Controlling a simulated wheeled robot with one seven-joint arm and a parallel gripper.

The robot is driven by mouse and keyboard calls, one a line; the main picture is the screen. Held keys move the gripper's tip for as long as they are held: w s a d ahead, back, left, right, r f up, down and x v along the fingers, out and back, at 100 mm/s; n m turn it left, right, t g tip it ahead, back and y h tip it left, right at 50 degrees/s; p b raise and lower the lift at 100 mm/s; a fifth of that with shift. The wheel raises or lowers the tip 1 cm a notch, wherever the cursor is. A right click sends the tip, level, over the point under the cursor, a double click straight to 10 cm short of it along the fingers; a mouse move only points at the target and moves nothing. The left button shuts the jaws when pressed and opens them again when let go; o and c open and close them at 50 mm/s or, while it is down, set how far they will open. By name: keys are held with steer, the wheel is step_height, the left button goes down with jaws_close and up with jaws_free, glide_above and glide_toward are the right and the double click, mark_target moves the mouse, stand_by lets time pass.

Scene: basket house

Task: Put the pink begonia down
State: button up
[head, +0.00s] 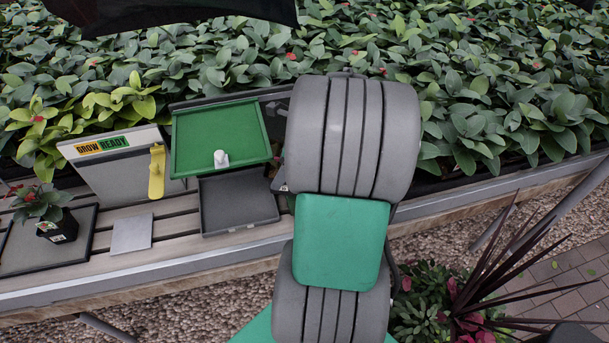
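My arm fills the middle of the head view, and its end points away behind the large grey link. I cannot make out my gripper's fingers or anything they may hold. No plant that is clearly a pink begonia shows. A small potted plant (42,206) with green leaves and a reddish flower is at the left, in a black square pot that looks slightly tilted. It stands on a dark flat tray (82,250). I cannot tell whether this is the begonia of the task.
The slatted bench holds a grey square plate (132,234), an empty dark tray (238,204), a green tray (222,135) with a small white object (221,158), a yellow tool (156,172) and a "GROW READY" board (118,165). Dense foliage lies behind. A spiky dark plant (490,285) stands lower right.

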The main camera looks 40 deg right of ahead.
steer(key=d+f, duration=0.4)
steer(key=d+f+p, duration=0.1)
steer(key=d+f, duration=0.3)
steer(key=d, duration=0.1)
steer(key=w+d+f+p, duration=0.1)
steer(key=d+f, duration=0.3)
steer(key=shift+d+f, duration=0.2)
steer(key=shift+d, duration=0.1)
steer(key=shift+f, duration=0.3)
steer(key=o, duration=1.7)
steer(key=shift+c, duration=0.2)
steer(key=v, duration=1.2)
steer(key=shift+b, duration=0.4)
steer(key=shift+r, duration=0.15)
